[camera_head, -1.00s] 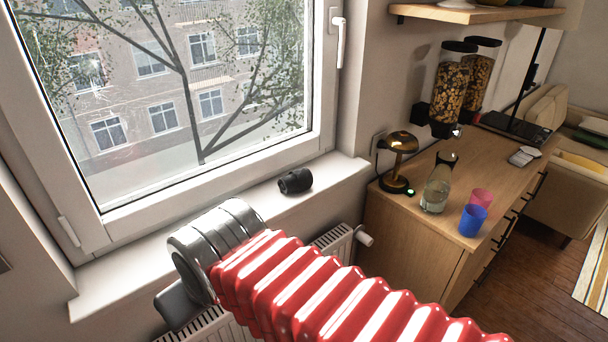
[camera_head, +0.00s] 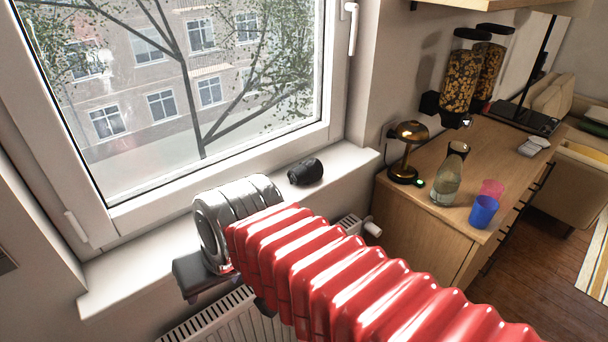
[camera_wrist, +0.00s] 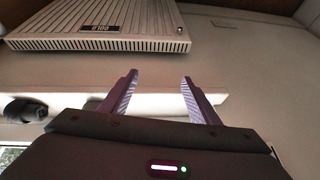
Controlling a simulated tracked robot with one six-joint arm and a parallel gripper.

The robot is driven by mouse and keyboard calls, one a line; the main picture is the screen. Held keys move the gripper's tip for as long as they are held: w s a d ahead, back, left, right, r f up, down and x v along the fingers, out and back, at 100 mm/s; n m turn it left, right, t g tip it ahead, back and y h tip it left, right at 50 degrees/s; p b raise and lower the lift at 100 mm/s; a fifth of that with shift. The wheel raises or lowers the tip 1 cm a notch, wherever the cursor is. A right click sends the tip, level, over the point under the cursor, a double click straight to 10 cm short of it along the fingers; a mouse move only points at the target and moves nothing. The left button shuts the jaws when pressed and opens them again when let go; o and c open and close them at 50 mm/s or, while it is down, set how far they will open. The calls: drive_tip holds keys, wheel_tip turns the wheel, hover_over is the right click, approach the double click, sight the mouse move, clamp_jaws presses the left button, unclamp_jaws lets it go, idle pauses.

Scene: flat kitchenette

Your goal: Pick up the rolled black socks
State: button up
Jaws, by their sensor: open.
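The rolled black socks (camera_head: 306,172) lie on the white window sill (camera_head: 350,160), near its right end. They are a short dark roll. In the wrist view the socks (camera_wrist: 25,110) show at the left edge, beside my gripper and not between its fingers. My gripper (camera_wrist: 160,85) is open and empty in the wrist view, with its two fingers apart. In the head view my wrist is left of the socks, over the front of the sill, and the fingers are hidden behind it.
A white radiator (camera_head: 215,320) is below the sill; it also fills the top of the wrist view (camera_wrist: 100,28). The window frame (camera_head: 230,165) rises behind the sill. Right is a wooden cabinet (camera_head: 410,215) with a brass lamp (camera_head: 408,150), glass carafe (camera_head: 447,182) and two cups (camera_head: 484,210).

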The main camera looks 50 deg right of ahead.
drive_tip(key=o, duration=0.8)
drive_tip(key=w+d+f+m+y, duration=0.2)
drive_tip(key=w+d+f+m, duration=0.1)
drive_tip(key=m, duration=0.7)
drive_tip(key=shift+w+d+f+m+y, duration=0.3)
drive_tip(key=shift+w+d+m, duration=0.1)
drive_tip(key=shift+d, duration=0.45)
drive_tip(key=m+t+h, duration=0.6)
drive_tip(key=m+t, duration=0.2)
drive_tip(key=m, duration=1.7)
approach(311, 174)
drive_tip(key=shift+s+d+r, duration=0.1)
drive_tip(key=shift+s+d, duration=0.1)
drive_tip(key=shift+s, duration=0.05)
drive_tip(key=shift+w, duration=0.1)
drive_tip(key=x, duration=0.8)
drive_tip(key=shift+w+a, duration=0.1)
drive_tip(key=shift+w, duration=0.15)
